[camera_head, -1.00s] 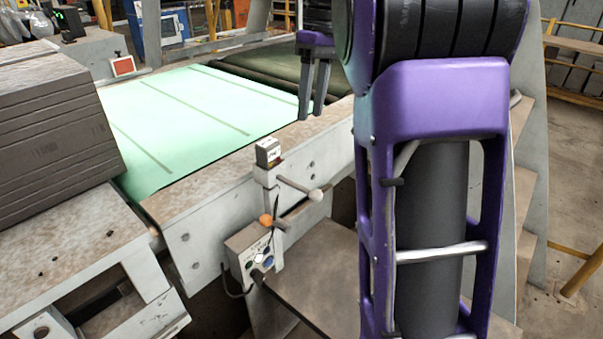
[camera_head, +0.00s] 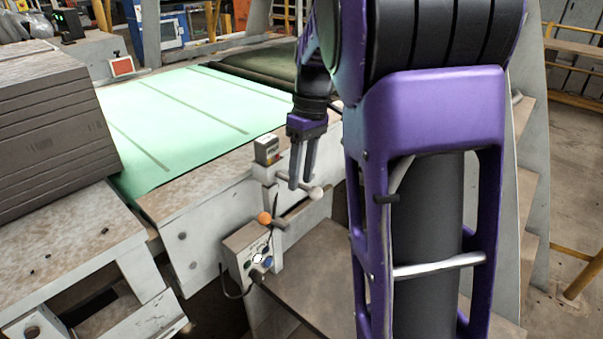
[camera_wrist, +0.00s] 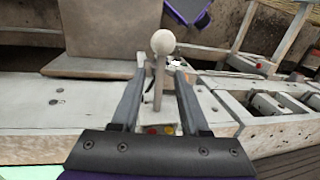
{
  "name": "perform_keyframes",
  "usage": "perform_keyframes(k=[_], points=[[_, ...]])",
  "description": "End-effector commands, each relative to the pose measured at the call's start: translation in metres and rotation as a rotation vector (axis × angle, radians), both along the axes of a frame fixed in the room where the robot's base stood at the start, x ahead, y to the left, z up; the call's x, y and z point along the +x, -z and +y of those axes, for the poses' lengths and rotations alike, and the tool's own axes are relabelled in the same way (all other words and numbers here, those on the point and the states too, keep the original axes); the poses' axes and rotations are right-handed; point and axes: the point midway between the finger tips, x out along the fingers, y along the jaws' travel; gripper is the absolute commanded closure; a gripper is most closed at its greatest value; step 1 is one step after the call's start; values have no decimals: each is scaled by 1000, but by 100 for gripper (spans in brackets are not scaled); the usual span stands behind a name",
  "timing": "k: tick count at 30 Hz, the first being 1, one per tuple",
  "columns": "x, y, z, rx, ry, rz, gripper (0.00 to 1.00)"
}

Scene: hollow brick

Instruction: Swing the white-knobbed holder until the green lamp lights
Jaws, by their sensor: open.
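The white knob (camera_head: 316,193) sits on the end of a grey rod that sticks out to the right from a pale upright post. My gripper (camera_head: 300,186) is open, its fingers pointing down at the rod, just left of the knob. In the wrist view the white knob (camera_wrist: 162,43) and its rod (camera_wrist: 159,82) show between the two open fingers (camera_wrist: 161,72), with gaps at both sides. A small boxed unit (camera_head: 266,148) tops the post. Red and yellow spots show near the rod's base in the wrist view; I cannot make out a lit green lamp.
An orange knob (camera_head: 264,218) and a control box (camera_head: 247,252) with several buttons are below the rod. A pale green belt (camera_head: 190,115) lies behind. A brown plate (camera_head: 310,275) lies below right.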

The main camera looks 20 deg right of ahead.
Motion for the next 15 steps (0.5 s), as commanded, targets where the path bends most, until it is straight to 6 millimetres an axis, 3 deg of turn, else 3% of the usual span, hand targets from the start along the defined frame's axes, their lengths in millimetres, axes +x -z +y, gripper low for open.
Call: perform_keyframes(k=[5,12,15], points=[[0,0,0,0,0,0,57],[0,0,0,1,0,1,100],[0,0,0,1,0,1,100]])
